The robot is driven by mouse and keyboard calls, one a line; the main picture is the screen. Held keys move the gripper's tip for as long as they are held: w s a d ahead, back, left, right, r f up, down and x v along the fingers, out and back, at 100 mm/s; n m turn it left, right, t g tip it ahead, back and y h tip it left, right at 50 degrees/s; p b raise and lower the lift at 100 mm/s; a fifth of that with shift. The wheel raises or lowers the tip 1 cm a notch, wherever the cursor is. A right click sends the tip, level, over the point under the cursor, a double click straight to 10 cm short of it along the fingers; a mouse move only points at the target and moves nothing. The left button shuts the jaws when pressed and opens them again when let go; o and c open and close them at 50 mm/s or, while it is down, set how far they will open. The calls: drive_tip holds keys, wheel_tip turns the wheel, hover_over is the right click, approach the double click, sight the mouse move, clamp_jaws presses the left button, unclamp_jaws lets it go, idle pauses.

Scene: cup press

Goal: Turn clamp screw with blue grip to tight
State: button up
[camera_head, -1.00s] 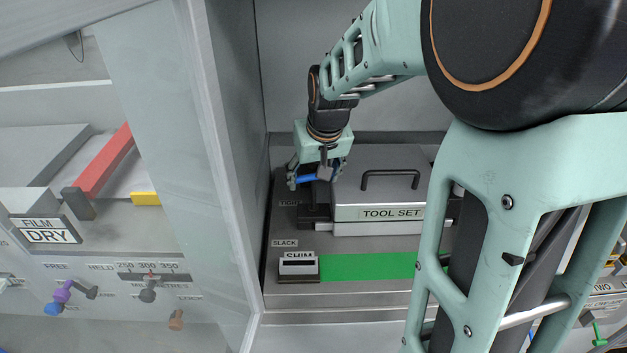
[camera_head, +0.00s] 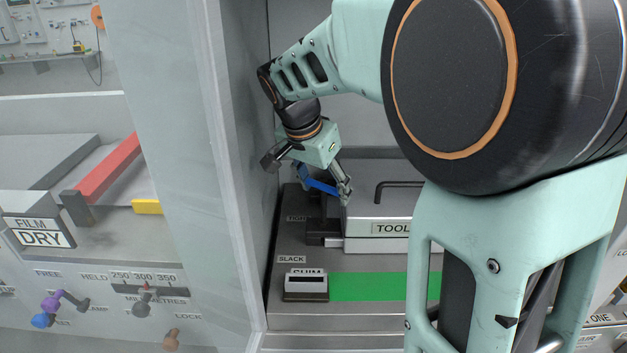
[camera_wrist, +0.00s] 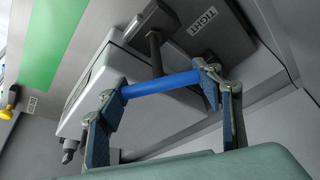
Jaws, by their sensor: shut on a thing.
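The clamp screw's blue grip (camera_head: 319,185) is a short blue bar above the dark clamp post at the left of the tool block. It slopes down to the right in the head view. My gripper (camera_head: 324,183) is shut on it from above, a finger at each end. In the wrist view the blue grip (camera_wrist: 162,84) spans the two finger pads, and the dark screw shaft (camera_wrist: 155,52) runs from it to the clamp. The SLACK label (camera_head: 291,259) lies nearer the front.
The grey TOOL block (camera_head: 375,212) with a dark handle (camera_head: 397,184) stands right of the clamp. A SHIM block (camera_head: 306,284) and green strip (camera_head: 380,286) lie in front. A tall grey wall (camera_head: 238,150) stands close on the left. My arm hides the right side.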

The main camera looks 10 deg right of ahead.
drive_tip(key=shift+m, duration=0.7)
drive_tip(key=shift+g, duration=0.3)
drive_tip(key=o, duration=1.2)
drive_tip(key=shift+c, duration=0.2)
wheel_tip(320, 180, up, 10)
